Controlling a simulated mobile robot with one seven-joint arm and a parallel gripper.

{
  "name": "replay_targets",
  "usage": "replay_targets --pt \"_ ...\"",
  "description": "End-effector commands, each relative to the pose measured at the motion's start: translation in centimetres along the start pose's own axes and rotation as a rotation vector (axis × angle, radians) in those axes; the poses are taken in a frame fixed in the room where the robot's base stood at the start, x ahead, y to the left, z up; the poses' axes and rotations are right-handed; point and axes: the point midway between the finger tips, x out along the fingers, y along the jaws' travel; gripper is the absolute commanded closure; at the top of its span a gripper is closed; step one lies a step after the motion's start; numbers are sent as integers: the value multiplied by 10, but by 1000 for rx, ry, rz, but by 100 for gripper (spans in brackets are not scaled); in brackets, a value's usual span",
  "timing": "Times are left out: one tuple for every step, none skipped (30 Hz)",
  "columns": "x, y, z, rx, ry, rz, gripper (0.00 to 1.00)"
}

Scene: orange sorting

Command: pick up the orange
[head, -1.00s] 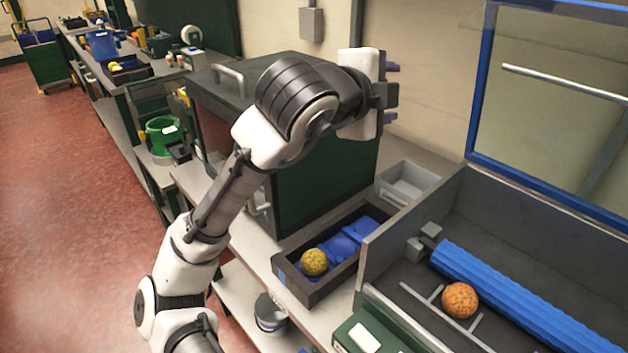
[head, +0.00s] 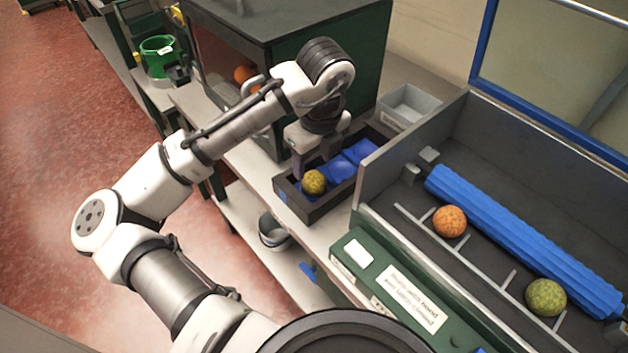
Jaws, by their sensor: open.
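My gripper (head: 313,162) is open and points down over the dark tray (head: 325,207). A mottled yellow-green orange (head: 314,182) sits at the near left end of that tray, on blue lining. It is just below or between my fingers; the exact gap cannot be told. A bright orange fruit (head: 450,221) rests in the sorting machine beside the blue roller. A greenish fruit (head: 546,298) lies farther right along the same roller. Another orange round thing (head: 245,74) shows at the dark cabinet, partly hidden by my arm.
The sorting machine's grey wall (head: 405,150) rises just right of the tray. The dark green cabinet (head: 335,60) stands behind my gripper. An empty grey bin (head: 408,105) is behind the tray. A metal container (head: 274,232) sits on the lower shelf.

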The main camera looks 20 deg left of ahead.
Motion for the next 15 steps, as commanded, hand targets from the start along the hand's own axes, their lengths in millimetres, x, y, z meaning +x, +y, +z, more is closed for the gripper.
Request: replay_targets --pt "3 0 0 1 1 0 45" --pt "4 0 0 1 0 0 45" --pt "6 0 -1 1 0 1 45" --pt "8 0 -1 0 0 1 45" --pt "11 0 -2 0 0 1 45" --pt "16 0 -3 0 1 1 45" --pt "20 0 -4 0 1 2 45" --pt "24 -1 -5 -1 1 1 45" --pt "30 -1 -6 0 1 2 45" --pt "34 -1 -7 0 1 1 45" --pt "40 -2 -7 -1 1 1 45" --pt "45 -2 -7 -1 2 1 45" --pt "48 -2 -7 -1 2 0 45" --pt "51 -2 -7 -1 1 -1 45" --pt "53 -2 -7 -1 0 -1 45"
